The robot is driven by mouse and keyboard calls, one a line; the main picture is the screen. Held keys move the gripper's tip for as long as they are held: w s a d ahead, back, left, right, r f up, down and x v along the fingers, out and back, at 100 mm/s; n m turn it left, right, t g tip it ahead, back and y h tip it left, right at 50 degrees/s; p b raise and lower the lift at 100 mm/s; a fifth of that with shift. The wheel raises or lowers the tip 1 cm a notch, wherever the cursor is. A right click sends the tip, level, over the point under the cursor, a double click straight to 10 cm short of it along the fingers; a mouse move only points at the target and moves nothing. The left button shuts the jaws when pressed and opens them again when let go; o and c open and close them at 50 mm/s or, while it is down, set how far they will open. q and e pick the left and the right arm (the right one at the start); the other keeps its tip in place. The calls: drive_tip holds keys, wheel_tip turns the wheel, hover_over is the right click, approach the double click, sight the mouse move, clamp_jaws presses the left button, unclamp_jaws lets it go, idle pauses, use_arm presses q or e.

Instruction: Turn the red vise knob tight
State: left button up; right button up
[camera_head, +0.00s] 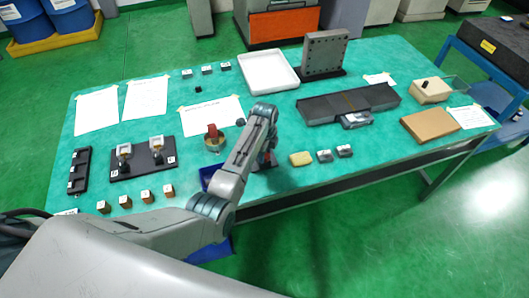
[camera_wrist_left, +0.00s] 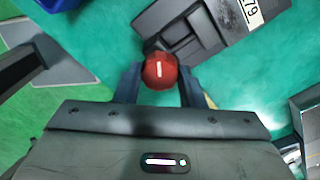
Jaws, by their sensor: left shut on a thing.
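The red knob (camera_wrist_left: 160,71), round with a white mark on top, sits between the two fingers of my left gripper (camera_wrist_left: 159,84) in the left wrist view. The fingers are shut on it from both sides. The dark vise body (camera_wrist_left: 188,30), with a white number label, lies just beyond the knob. In the head view my left gripper (camera_head: 266,160) points down at the front edge of the table. My forearm hides most of the vise and the knob there. My right gripper is in neither view.
A white tray (camera_head: 268,72) is at the back. The green table (camera_head: 357,60) is bare in patches.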

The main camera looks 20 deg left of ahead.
use_arm(q)
drive_tip(key=m, duration=0.5)
idle(0.6)
drive_tip(key=o, duration=1)
wheel_tip(320, 180, up, 11)
drive_tip(key=b, duration=0.3)
